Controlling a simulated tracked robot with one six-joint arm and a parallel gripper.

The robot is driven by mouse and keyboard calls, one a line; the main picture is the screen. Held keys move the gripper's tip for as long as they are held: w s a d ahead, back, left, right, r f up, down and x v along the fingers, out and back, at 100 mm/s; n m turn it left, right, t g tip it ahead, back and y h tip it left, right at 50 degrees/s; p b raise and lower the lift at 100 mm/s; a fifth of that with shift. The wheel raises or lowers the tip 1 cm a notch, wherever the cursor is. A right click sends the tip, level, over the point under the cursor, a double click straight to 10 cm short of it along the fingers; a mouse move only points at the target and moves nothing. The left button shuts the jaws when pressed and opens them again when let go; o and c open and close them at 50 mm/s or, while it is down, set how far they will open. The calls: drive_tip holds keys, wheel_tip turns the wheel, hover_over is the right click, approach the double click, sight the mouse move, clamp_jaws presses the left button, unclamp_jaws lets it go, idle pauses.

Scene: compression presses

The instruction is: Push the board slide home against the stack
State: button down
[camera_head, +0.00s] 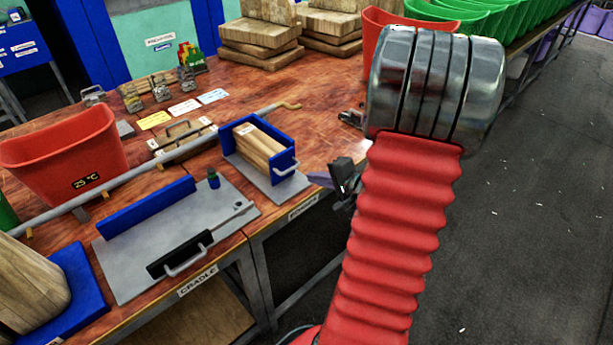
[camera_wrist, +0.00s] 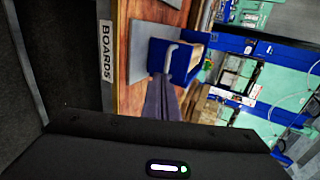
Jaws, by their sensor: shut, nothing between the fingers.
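The board slide (camera_head: 286,184) is a blue end plate with a pale handle, at the right end of a grey base plate on the table. The stack (camera_head: 257,150) of upright wooden boards stands to its left, between blue walls. I cannot tell whether plate and stack touch. In the wrist view the blue slide (camera_wrist: 186,68) and its handle are just ahead of the fingertips, hiding most of the stack. My gripper (camera_head: 318,179) is shut and empty, its purple fingers pointing at the slide from the right. The fingers (camera_wrist: 160,80) also show in the wrist view; contact is unclear.
A grey pipe (camera_head: 150,172) crosses the table behind. A red bin (camera_head: 65,150) stands far left.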

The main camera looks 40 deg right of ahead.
drive_tip(key=v, duration=0.6)
drive_tip(key=shift+s, duration=0.2)
drive_tip(key=shift+a+r, duration=0.1)
idle(0.3)
drive_tip(key=s+d+f+n+g+h, duration=0.3)
drive_tip(key=s+d+n+g+h, duration=0.3)
drive_tip(key=s+d+g, duration=0.4)
drive_tip(key=w+a+r+n+t+y, duration=0.1)
drive_tip(key=a+r+n, duration=0.3)
drive_tip(key=a, duration=1.1)
drive_tip(key=w+a+r+n+t+y, duration=0.1)
drive_tip(key=a+r, duration=0.5)
drive_tip(key=a, duration=0.8)
drive_tip(key=w+a+r+n+t+y, duration=0.1)
drive_tip(key=a+r+n+y, duration=0.3)
drive_tip(key=a, duration=1.1)
drive_tip(key=w+r+n, duration=0.1)
drive_tip(key=r+n, duration=0.1)
drive_tip(key=n, duration=0.1)
drive_tip(key=shift+w+a, duration=0.25)
drive_tip(key=shift+a, duration=0.05)
